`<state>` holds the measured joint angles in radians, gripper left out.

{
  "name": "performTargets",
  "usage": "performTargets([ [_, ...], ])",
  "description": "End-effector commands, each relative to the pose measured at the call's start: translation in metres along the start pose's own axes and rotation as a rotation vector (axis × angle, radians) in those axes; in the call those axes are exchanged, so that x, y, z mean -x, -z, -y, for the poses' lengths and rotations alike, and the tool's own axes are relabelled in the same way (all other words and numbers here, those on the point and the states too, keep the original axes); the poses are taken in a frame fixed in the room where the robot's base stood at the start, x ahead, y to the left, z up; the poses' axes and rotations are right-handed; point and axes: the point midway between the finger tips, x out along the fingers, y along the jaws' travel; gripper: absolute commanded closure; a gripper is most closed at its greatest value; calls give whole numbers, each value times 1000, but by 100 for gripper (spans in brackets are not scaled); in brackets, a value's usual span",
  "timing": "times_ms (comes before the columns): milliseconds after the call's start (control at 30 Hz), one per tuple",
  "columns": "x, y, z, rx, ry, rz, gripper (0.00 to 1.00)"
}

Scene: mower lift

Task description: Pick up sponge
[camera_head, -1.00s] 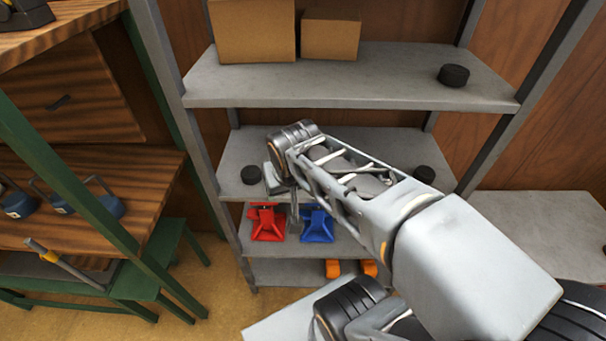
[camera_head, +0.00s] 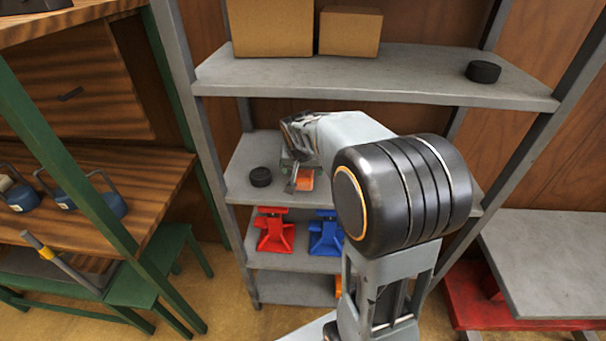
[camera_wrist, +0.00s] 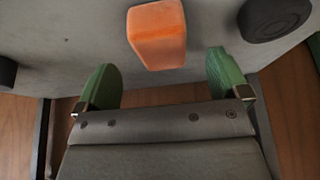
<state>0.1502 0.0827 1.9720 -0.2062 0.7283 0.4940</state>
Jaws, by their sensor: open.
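The sponge (camera_wrist: 157,35) is an orange block lying on the grey shelf, seen in the wrist view just beyond my fingertips and between their lines. In the head view the sponge (camera_head: 304,180) shows partly, beside my gripper (camera_head: 290,180) on the middle shelf; my arm hides some of it. My gripper (camera_wrist: 164,82) is open, its two green fingers apart with nothing between them. I cannot tell whether a finger touches the sponge.
A black puck (camera_head: 260,177) sits left on the same shelf (camera_head: 236,185); another round black thing (camera_wrist: 275,17) is right of the sponge in the wrist view. The upper shelf (camera_head: 400,75) is above. Red (camera_head: 275,232) and blue (camera_head: 325,235) jacks stand below.

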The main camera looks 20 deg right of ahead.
Motion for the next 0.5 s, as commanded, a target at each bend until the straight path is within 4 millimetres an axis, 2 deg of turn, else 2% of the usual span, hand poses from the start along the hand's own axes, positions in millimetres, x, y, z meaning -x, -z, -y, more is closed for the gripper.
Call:
performTargets([
  [100, -4, 11, 0, -1, 0, 1, 6],
  [267, -8, 15, 0, 0, 0, 0, 6],
  [500, -36, 14, 0, 2, -1, 4, 6],
])
